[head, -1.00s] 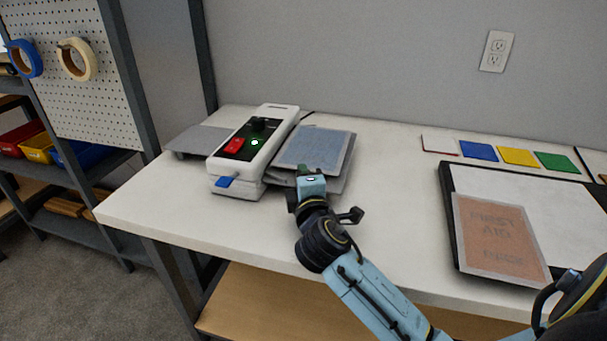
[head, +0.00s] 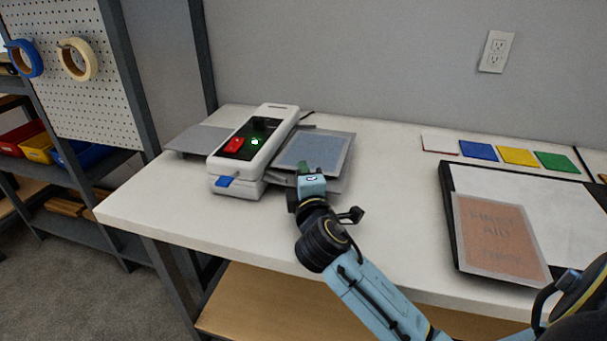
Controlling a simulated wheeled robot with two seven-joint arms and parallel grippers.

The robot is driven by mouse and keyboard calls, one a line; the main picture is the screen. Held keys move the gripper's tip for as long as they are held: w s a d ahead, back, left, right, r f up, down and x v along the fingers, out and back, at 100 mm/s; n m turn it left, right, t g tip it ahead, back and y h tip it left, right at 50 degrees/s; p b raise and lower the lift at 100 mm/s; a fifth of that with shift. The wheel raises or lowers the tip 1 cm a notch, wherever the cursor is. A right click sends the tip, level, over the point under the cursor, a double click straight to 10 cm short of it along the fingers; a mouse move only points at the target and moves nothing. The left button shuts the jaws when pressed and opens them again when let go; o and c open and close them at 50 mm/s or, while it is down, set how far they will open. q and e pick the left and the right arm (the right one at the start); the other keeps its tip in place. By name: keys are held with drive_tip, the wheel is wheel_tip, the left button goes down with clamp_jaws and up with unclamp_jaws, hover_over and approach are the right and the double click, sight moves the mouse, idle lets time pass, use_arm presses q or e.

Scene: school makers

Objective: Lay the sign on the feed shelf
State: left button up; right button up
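A sign in a clear-edged pouch with a blue-grey face (head: 314,151) lies over the grey feed shelf (head: 338,186) on the right side of the white laminator (head: 255,150). It looks flat on the shelf or very close to it; any small gap is hidden. My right gripper (head: 304,170) is at the sign's near edge. Its fingertips are small and partly hidden by its own body, so I cannot see whether they pinch the edge. My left gripper is not in view.
An orange FIRST AID sign (head: 495,240) lies on a black-framed white board (head: 540,205) at right. The white table (head: 190,205) is clear in front of the laminator. A pegboard rack stands at left.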

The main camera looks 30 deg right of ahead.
drive_tip(key=shift+f, duration=0.15)
drive_tip(key=shift+r+p, duration=0.3)
drive_tip(key=shift+r, duration=0.1)
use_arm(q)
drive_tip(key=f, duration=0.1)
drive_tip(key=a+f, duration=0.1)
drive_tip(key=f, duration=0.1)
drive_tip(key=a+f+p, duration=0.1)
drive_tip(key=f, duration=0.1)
use_arm(e)
drive_tip(key=v, duration=1.2)
drive_tip(key=shift+r, duration=0.2)
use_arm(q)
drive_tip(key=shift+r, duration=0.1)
use_arm(e)
drive_tip(key=shift+r, duration=0.1)
